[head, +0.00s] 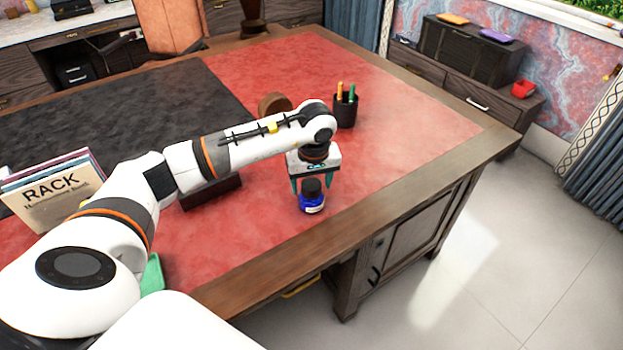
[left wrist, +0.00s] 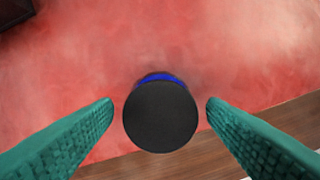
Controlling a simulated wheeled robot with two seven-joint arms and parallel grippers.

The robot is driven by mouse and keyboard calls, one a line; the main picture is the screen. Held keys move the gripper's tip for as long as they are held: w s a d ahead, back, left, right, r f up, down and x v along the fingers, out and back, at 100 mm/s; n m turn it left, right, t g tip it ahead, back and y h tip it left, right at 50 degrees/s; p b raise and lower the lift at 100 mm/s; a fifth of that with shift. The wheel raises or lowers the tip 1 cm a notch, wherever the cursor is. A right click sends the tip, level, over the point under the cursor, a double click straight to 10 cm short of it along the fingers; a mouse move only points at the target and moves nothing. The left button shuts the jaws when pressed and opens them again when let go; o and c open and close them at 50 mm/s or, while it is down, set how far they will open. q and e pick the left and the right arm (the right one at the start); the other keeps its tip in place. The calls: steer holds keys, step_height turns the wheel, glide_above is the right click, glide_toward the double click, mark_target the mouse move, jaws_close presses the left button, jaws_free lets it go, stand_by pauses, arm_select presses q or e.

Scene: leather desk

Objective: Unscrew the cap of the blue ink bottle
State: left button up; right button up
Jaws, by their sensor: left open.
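The blue ink bottle (head: 311,203) stands upright on the red leather desk top, near its front edge. Its round black cap (head: 311,186) is on top. In the left wrist view the cap (left wrist: 160,117) fills the middle, with a strip of the blue bottle (left wrist: 160,77) showing behind it. My left gripper (head: 311,184) is open above the bottle, its green fingers on either side of the cap. The left wrist view shows the fingertips (left wrist: 160,103) apart from the cap, with a gap on both sides. My right gripper is not in view.
A black pen cup (head: 345,111) with pens stands behind the bottle. A round brown object (head: 273,103) is partly hidden behind my arm. Books (head: 52,190) stand at the left. The desk's wooden edge (head: 400,185) is close to the bottle; the red top at right is clear.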

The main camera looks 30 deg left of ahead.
arm_select(q)
steer(key=c, duration=1)
steer(key=shift+f, duration=0.1)
